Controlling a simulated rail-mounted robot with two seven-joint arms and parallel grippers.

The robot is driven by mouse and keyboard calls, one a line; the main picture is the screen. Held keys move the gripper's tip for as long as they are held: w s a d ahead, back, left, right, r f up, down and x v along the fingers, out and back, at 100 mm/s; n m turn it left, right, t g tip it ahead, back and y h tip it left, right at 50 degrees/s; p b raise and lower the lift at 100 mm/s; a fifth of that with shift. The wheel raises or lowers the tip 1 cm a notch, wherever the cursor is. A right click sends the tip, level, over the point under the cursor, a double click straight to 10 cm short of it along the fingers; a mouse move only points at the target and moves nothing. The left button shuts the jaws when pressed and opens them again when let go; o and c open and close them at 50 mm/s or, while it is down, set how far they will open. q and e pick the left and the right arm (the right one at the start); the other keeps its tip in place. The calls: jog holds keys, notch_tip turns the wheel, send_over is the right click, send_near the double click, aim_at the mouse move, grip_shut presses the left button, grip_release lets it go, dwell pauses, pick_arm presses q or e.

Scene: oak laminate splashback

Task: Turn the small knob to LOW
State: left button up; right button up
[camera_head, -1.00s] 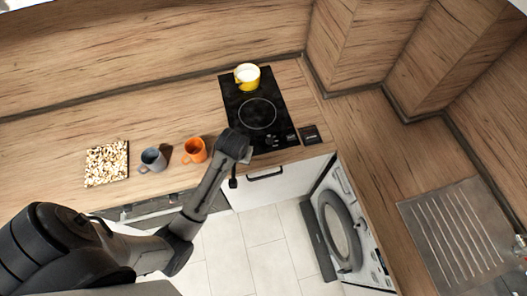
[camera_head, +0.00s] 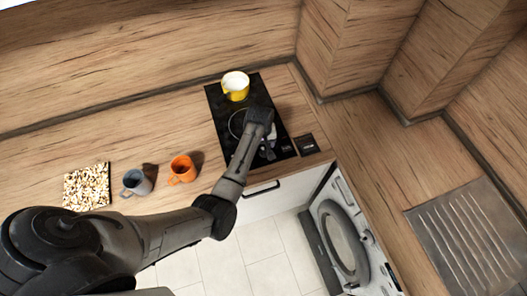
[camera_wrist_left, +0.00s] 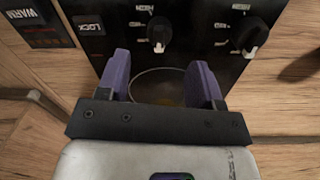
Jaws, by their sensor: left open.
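In the left wrist view two black knobs stand on a dark panel (camera_wrist_left: 190,15) with white lettering. One knob (camera_wrist_left: 159,30) is near the middle, just beyond the fingertips, and its white mark points toward the bottom of the picture. The other knob (camera_wrist_left: 251,34) is further right, also with a white mark at its lower end. I cannot tell surely which is the small one; the lettering beside them is too small to read. My left gripper (camera_wrist_left: 160,82) is open and empty, its purple fingers apart and clear of both knobs. In the head view it is over the hob's front part (camera_head: 267,148).
An orange mug (camera_head: 182,169), a grey mug (camera_head: 137,182) and a patterned board (camera_head: 87,187) stand on the counter to the left. A small dark plate (camera_head: 307,145) lies right of the hob.

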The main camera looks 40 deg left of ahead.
aim_at(263, 151)
pick_arm(q)
jog(key=shift+w+f+b, duration=0.1)
jog(key=shift+f+b, duration=0.2)
jog(key=shift+f, duration=3.2)
